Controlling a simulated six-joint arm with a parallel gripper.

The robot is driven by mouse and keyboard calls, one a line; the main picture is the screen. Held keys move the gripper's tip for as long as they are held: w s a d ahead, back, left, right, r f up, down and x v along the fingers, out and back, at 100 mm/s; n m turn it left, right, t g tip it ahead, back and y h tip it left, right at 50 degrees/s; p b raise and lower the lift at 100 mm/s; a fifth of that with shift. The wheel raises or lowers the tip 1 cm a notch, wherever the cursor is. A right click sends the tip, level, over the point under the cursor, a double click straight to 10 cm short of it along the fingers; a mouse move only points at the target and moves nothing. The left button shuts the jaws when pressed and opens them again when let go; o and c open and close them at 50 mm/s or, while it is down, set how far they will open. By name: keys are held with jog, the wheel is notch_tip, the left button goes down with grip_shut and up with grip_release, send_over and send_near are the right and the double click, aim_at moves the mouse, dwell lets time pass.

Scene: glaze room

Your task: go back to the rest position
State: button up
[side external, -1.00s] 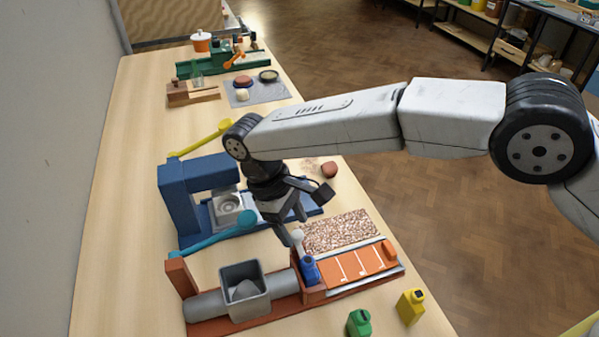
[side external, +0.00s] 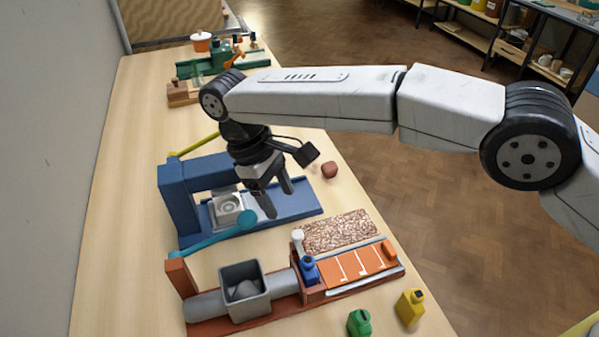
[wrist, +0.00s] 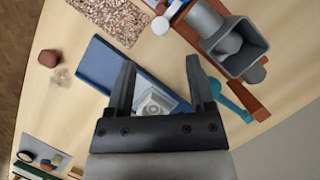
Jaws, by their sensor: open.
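My gripper (side external: 279,204) hangs fingers-down above the blue press (side external: 178,200), with nothing between its fingers. In the wrist view my gripper (wrist: 160,78) has its two fingers well apart. Between and below them shows the press's pale square plate with a round mark (wrist: 157,104). The plate also shows in the side view (side external: 229,208), left of the fingers. Part of the press bed is hidden behind my fingers.
A red-brown extruder bench with a grey hopper (side external: 256,302) and an orange bed (side external: 352,270) stands in front. A red-brown lump (side external: 329,170) lies near the table's right edge.

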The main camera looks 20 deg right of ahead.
jog(key=shift+d, duration=0.1)
jog(key=w+d+m+t+y, duration=0.25)
jog(key=d+m, duration=0.25)
jog(key=d, duration=1.6)
jog(key=s+d+f+m+t, duration=0.1)
jog(key=s+d+f+m, duration=0.1)
jog(key=s+d, duration=0.6)
jog(key=s+d+f+m+t, duration=0.2)
jog(key=s+d, duration=0.6)
jog(key=shift+d+y, duration=0.2)
jog(key=shift+y, duration=0.25)
